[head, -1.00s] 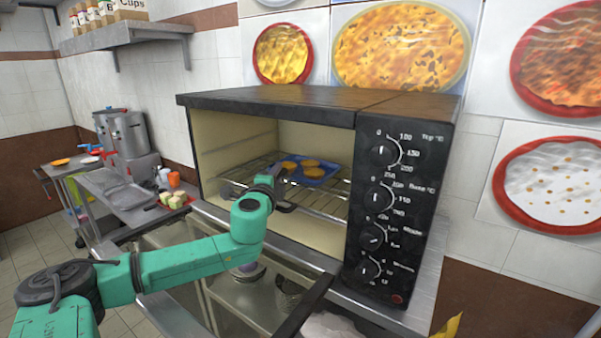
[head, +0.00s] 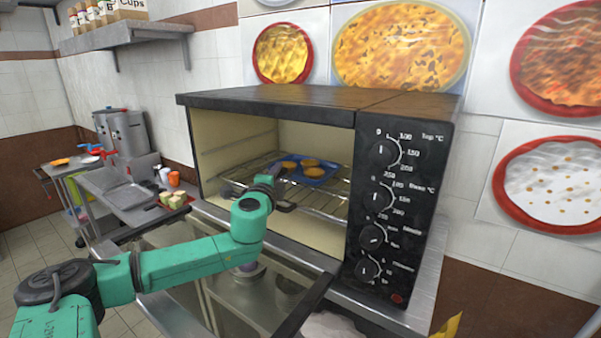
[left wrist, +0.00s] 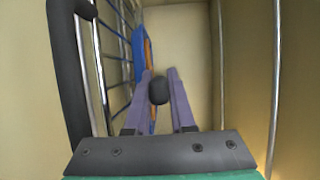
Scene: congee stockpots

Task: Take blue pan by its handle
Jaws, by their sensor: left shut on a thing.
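The blue pan (head: 318,173) rests on the wire rack inside the open oven, with three round orange-brown pieces in it. Its blue rim (left wrist: 138,57) also shows in the left wrist view, with orange beside it. My left gripper (head: 277,177) reaches into the oven from the front left, at the pan's near left side. In the left wrist view its purple fingers (left wrist: 160,97) are shut on the pan's dark handle (left wrist: 158,90), whose rounded end shows between them. Most of the handle is hidden. My right gripper is not in view.
The oven's dark front panel with knobs (head: 381,197) stands right of the opening. The glass door (head: 235,285) is lowered below my arm. The wire rack (head: 325,200) extends around the pan. A side counter (head: 128,197) with stockpots (head: 128,132) is at left.

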